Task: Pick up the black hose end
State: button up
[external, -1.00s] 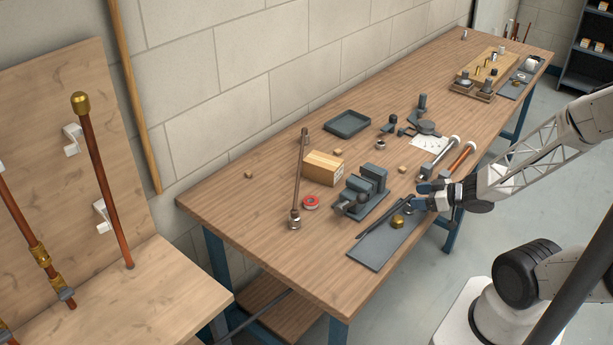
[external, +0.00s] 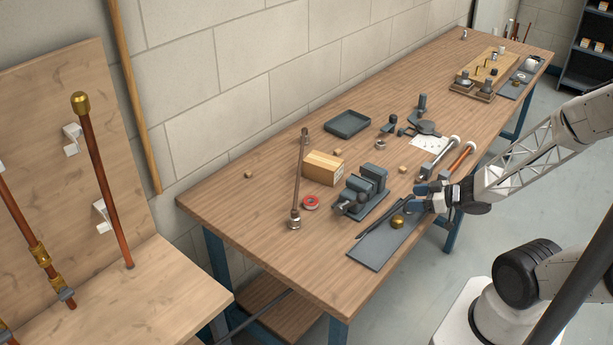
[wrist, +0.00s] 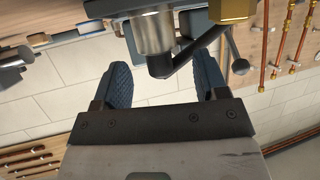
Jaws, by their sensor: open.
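In the wrist view, a black hose end (wrist: 161,66) shows at the lower tip of a silver metal cylinder (wrist: 152,33). It lies between the two blue ribbed fingers of my gripper (wrist: 163,74), with a gap visible on both sides. My gripper is open. In the external view my gripper (external: 420,196) is low over the far right part of the dark grey mat (external: 378,248); the hose end cannot be made out clearly there, as the fingers crowd that spot.
A brass fitting (external: 397,221) sits on the mat close to my gripper and also shows in the wrist view (wrist: 232,9). A dark thin rod (external: 378,220) lies along the mat's edge. A grey vise (external: 362,190) stands to the left. Copper and silver tubes (external: 461,160) lie beyond.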

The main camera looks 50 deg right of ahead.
jog(key=shift+x, duration=1.8)
jog(key=shift+f, duration=0.1)
jog(key=c, duration=1)
jog(key=shift+r, duration=5.05)
